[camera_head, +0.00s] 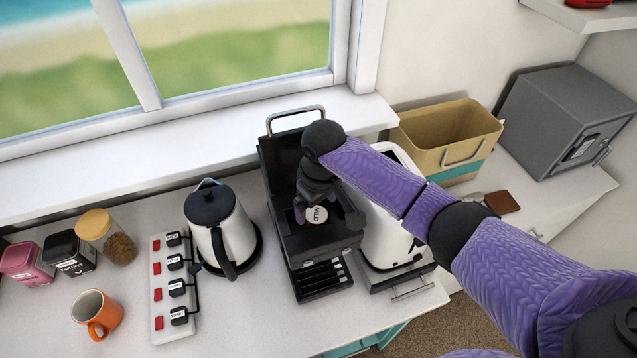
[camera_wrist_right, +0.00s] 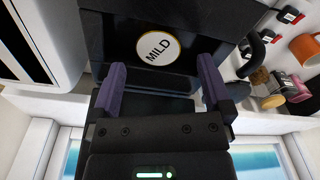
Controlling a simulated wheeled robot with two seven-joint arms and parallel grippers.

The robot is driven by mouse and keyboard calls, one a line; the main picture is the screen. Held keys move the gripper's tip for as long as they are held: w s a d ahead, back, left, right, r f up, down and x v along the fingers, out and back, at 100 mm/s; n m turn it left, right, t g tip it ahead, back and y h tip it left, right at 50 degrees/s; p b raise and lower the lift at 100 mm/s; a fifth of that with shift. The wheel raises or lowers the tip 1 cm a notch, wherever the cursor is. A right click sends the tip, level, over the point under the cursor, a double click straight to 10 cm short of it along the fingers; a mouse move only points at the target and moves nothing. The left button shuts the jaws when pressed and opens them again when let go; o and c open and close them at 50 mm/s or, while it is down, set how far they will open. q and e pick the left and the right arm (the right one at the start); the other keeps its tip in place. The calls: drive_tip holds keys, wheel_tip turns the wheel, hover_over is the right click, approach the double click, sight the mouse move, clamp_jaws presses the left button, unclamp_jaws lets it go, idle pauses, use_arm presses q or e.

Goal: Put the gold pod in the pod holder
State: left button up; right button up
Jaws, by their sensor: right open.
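The gold pod (camera_head: 317,214) has a pale round lid marked MILD and a gold rim. It lies face up, seemingly in the pod holder of the black coffee machine (camera_head: 322,243), whose lid (camera_head: 281,165) stands raised at the back. The holder's own rim is hard to make out around the pod. My right gripper (camera_head: 313,204) is over the machine. In the right wrist view, the gripper (camera_wrist_right: 162,66) is open with its purple fingers apart and nothing between them; the pod (camera_wrist_right: 158,47) lies beyond the fingertips. My left gripper is not in view.
A kettle (camera_head: 220,235) and a switched power strip (camera_head: 172,290) stand left of the machine. A white toaster (camera_head: 385,240) is close on its right, under my right arm. Canisters, a jar (camera_head: 116,245) and an orange mug (camera_head: 97,312) are at far left. A tan bin (camera_head: 445,140) stands behind right.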

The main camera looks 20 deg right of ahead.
sight(320, 219)
wheel_tip(320, 219, up, 9)
drive_tip(key=shift+s+d+f, duration=0.2)
drive_tip(key=shift+s, duration=0.1)
idle(0.9)
